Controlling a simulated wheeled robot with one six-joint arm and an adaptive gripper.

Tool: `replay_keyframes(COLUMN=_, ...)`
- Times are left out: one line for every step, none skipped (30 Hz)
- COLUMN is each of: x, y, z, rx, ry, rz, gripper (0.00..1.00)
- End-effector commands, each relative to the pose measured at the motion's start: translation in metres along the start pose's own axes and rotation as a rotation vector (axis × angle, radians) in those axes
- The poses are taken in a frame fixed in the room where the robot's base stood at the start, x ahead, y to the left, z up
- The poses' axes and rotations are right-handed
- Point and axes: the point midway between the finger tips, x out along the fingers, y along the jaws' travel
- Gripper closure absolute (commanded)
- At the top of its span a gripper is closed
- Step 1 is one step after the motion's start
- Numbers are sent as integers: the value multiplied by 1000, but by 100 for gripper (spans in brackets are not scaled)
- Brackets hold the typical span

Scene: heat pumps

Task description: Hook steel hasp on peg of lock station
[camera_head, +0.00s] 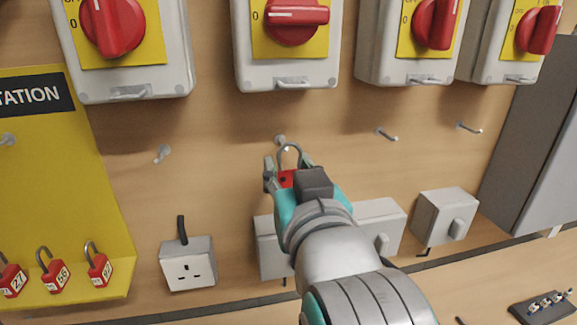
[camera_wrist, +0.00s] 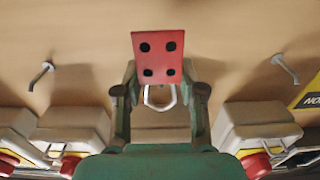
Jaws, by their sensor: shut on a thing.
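My gripper (camera_head: 287,172) is shut on the steel hasp, in front of the wooden board below the second switch box. The hasp has a red plate with four dark holes (camera_wrist: 159,58) and a steel loop (camera_head: 290,152). In the head view the loop points up and overlaps a peg (camera_head: 280,139) on the board; whether they touch I cannot tell. The loop also shows between the fingers in the wrist view (camera_wrist: 159,106). The yellow lock station (camera_head: 60,170) stands at the left, with a peg (camera_head: 7,139) at the picture's edge, well left of my gripper.
Switch boxes with red knobs (camera_head: 292,40) line the top. Other bare pegs (camera_head: 162,153) (camera_head: 387,134) stick out of the board. Red padlocks (camera_head: 55,272) are on the station's lower part. A socket (camera_head: 188,265) and a grey box (camera_head: 444,215) sit lower. A grey cabinet stands right.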

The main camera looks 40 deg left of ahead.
Motion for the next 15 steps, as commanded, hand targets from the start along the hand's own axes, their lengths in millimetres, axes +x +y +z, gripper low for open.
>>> replay_keyframes(x=-2, y=0, z=0, rx=0, ry=1, rz=0, gripper=95)
replay_keyframes(x=-3, y=0, z=0, rx=0, ry=2, rz=0, gripper=95)
replay_keyframes(x=-4, y=0, z=0, rx=0, ry=2, rz=0, gripper=95)
replay_keyframes(x=-6, y=0, z=0, rx=0, ry=2, rz=0, gripper=95)
replay_keyframes(x=-7, y=0, z=0, rx=0, ry=2, rz=0, gripper=95)
replay_keyframes(x=-8, y=0, z=0, rx=0, ry=1, rz=0, gripper=95)
replay_keyframes(x=-9, y=0, z=0, rx=0, ry=1, rz=0, gripper=95)
replay_keyframes(x=-10, y=0, z=0, rx=0, ry=0, rz=0, gripper=95)
replay_keyframes(x=-11, y=0, z=0, rx=0, ry=0, rz=0, gripper=95)
replay_keyframes(x=-12, y=0, z=0, rx=0, ry=0, rz=0, gripper=95)
replay_keyframes(x=-13, y=0, z=0, rx=0, ry=0, rz=0, gripper=95)
replay_keyframes(x=-15, y=0, z=0, rx=0, ry=1, rz=0, gripper=95)
replay_keyframes(x=-16, y=0, z=0, rx=0, ry=1, rz=0, gripper=95)
replay_keyframes(x=-17, y=0, z=0, rx=0, ry=1, rz=0, gripper=95)
replay_keyframes(x=-18, y=0, z=0, rx=0, ry=1, rz=0, gripper=95)
